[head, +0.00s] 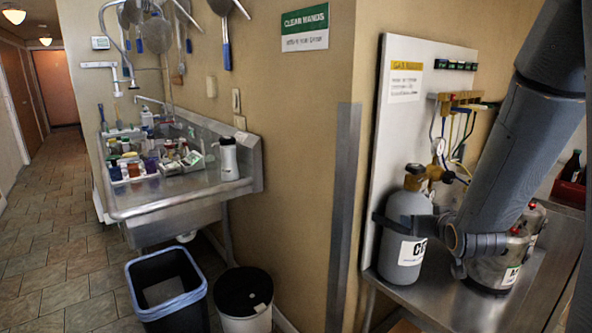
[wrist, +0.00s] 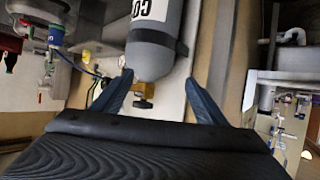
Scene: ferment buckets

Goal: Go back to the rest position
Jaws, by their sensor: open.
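My gripper (wrist: 158,84) shows in the wrist view, with its two dark blue fingers spread apart and nothing held between them. That view is turned upside down. The grey gas cylinder (wrist: 156,45) with a white label lies beyond the fingertips, and I cannot tell how far off it is. In the head view the same cylinder (head: 402,231) stands upright, strapped to a white panel. My grey arm (head: 520,150) comes down from the upper right in front of the bench there. I cannot make out my gripper's fingers in the head view.
A steel bench (head: 428,296) carries the cylinder and a metal keg (head: 490,272) close behind my arm. A wall corner (head: 343,200) divides this from a steel sink (head: 195,190). A blue-lined bin (head: 165,287) and a black-lidded bin (head: 243,300) stand below. Tiled floor (head: 50,240) is clear at left.

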